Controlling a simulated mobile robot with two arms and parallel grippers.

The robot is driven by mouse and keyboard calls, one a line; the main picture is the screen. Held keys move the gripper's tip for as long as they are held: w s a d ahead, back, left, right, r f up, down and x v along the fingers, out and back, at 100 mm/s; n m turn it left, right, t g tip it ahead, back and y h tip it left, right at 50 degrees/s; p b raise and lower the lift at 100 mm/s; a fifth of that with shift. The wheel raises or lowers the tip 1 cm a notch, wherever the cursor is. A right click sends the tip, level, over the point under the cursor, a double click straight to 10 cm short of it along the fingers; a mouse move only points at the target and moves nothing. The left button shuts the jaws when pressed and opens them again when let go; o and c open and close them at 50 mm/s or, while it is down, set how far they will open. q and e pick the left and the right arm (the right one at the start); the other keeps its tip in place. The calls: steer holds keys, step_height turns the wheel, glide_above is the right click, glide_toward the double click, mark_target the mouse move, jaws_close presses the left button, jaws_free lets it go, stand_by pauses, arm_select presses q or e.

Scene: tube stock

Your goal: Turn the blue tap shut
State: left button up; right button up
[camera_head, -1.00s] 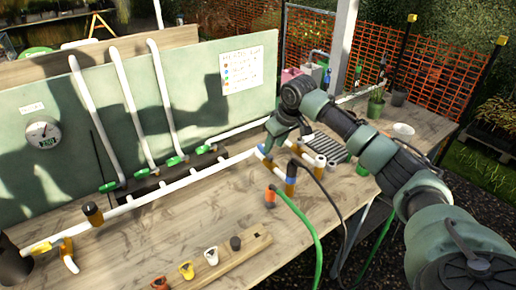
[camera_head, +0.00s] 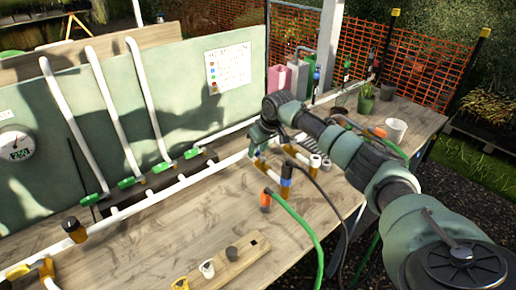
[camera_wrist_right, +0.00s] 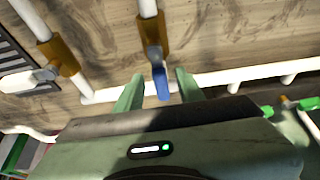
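The blue tap handle (camera_wrist_right: 161,82) shows in the right wrist view, on a brass-coloured valve body (camera_wrist_right: 152,36) in a white pipe. My right gripper (camera_wrist_right: 158,90) is open, with one green finger on each side of the blue handle. Small gaps show between handle and fingers. In the head view the right gripper (camera_head: 262,142) is at the white pipe run on the table, and the arm and hand largely hide the tap there. My left gripper is not in view.
A second valve body (camera_wrist_right: 57,57) with a pale handle is close by. A green hose (camera_head: 300,222) and a black hose cross the table's front edge. Green taps (camera_head: 164,166) line the back pipes. A wooden block with tags (camera_head: 235,263) lies in front. The middle tabletop is clear.

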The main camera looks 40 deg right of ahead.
jaws_close()
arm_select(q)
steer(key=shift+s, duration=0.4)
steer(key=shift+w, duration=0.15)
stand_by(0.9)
